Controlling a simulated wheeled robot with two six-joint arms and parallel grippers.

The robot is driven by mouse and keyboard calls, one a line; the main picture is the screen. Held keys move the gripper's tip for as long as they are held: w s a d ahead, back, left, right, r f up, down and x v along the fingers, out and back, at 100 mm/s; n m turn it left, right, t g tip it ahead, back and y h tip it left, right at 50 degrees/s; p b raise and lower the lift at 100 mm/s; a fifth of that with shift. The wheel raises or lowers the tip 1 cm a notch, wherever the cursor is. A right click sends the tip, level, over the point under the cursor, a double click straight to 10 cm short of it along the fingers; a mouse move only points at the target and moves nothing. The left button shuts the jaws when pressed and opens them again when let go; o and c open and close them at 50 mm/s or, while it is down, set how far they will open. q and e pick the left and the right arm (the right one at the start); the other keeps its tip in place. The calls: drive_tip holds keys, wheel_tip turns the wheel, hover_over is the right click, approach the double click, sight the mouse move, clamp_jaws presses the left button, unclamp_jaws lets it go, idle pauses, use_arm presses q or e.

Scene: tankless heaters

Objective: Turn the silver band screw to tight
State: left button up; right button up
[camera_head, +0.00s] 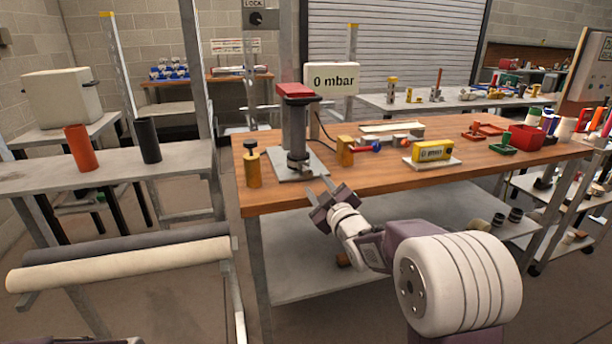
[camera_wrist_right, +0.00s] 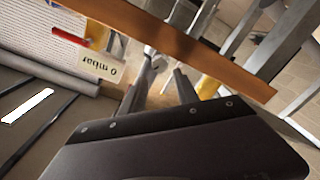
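A grey upright pipe (camera_head: 294,125) with a red cap stands on a pale plate on the wooden table. Dark silvery band hardware (camera_head: 298,160) sits around its lower end; the screw itself is too small to tell apart, and so is whether it is tight. My right gripper (camera_head: 317,185) is open and empty, just in front of the table's front edge and below the band. In the right wrist view its two fingers (camera_wrist_right: 157,80) stand apart, with a silver fitting (camera_wrist_right: 150,54) beyond them, apart from both. My left gripper is not in view.
A "0 mbar" sign (camera_head: 331,78) stands behind the pipe. A brass cylinder with a black knob (camera_head: 252,168) is left of it; a brass block (camera_head: 345,151) and yellow gauge (camera_head: 433,151) are right. The wooden table edge (camera_wrist_right: 185,45) crosses the wrist view.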

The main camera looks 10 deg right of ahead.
sight(308, 174)
drive_tip(key=w, duration=0.7)
drive_tip(key=shift+w+a, duration=0.1)
drive_tip(key=shift+a, duration=0.25)
clamp_jaws()
